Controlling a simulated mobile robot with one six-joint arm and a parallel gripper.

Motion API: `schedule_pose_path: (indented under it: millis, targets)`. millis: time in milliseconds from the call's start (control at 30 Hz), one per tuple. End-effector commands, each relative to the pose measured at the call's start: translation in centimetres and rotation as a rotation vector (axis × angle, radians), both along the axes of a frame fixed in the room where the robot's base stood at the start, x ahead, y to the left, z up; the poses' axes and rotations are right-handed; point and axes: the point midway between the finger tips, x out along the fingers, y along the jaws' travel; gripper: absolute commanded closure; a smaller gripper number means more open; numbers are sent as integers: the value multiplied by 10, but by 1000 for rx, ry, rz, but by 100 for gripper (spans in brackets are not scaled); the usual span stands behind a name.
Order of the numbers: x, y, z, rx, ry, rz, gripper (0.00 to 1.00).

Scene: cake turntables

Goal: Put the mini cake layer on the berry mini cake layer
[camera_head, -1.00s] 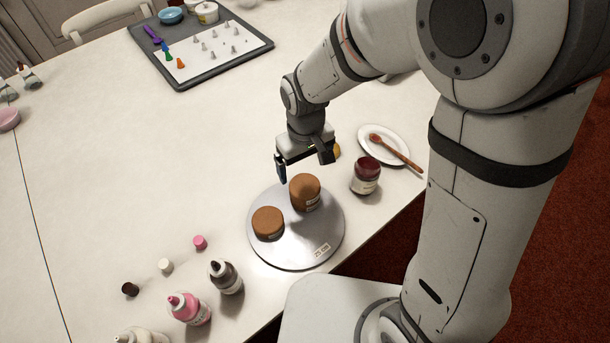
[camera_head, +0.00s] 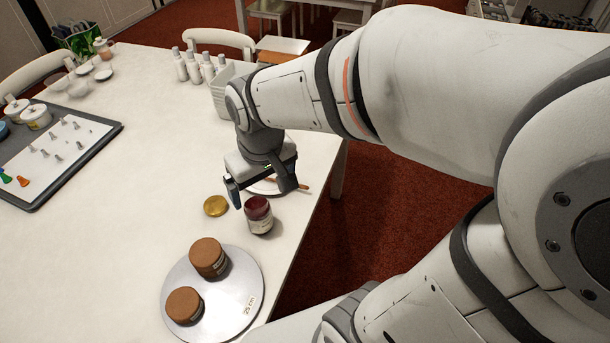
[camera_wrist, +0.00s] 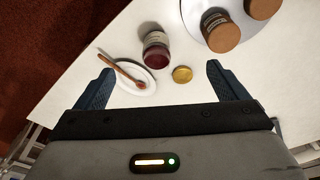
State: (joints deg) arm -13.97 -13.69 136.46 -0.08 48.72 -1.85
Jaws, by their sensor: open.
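Two round brown cake layers stand apart on the grey turntable (camera_head: 232,293). The far one (camera_head: 209,257) looks taller, with a label on its side; I cannot tell whether it is one piece or a stack. The near one (camera_head: 184,304) is lower. Their labels are too small to read, so I cannot tell which is the berry layer. In the wrist view the labelled one (camera_wrist: 220,32) is at top right, the other (camera_wrist: 262,7) cut by the edge. My gripper (camera_head: 262,196) is open and empty, beyond the turntable, above the area by the jar and plate.
A dark red jar (camera_head: 258,214) and a gold lid (camera_head: 215,206) stand just beyond the turntable. A white plate (camera_wrist: 126,75) holds a wooden spoon. A grey tray (camera_head: 90,147) with nozzles lies at left. A white bin (camera_head: 219,93) and several bottles stand at the back.

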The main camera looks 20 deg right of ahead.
Motion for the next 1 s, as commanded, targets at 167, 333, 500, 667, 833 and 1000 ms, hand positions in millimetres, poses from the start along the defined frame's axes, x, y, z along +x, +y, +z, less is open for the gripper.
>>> schedule_pose_path:
  millis: [167,333,500,667,833,1000]
  targets:
    - [-31,-51,18,13,-61,-174,7]
    - [-49,-71,23,16,-87,-259,7]
    - [-54,-75,24,16,-93,-278,7]
    - [-53,-75,24,16,-92,-277,7]
    - [-53,-75,24,15,-92,-276,7]
    - [-53,-74,24,15,-92,-275,11]
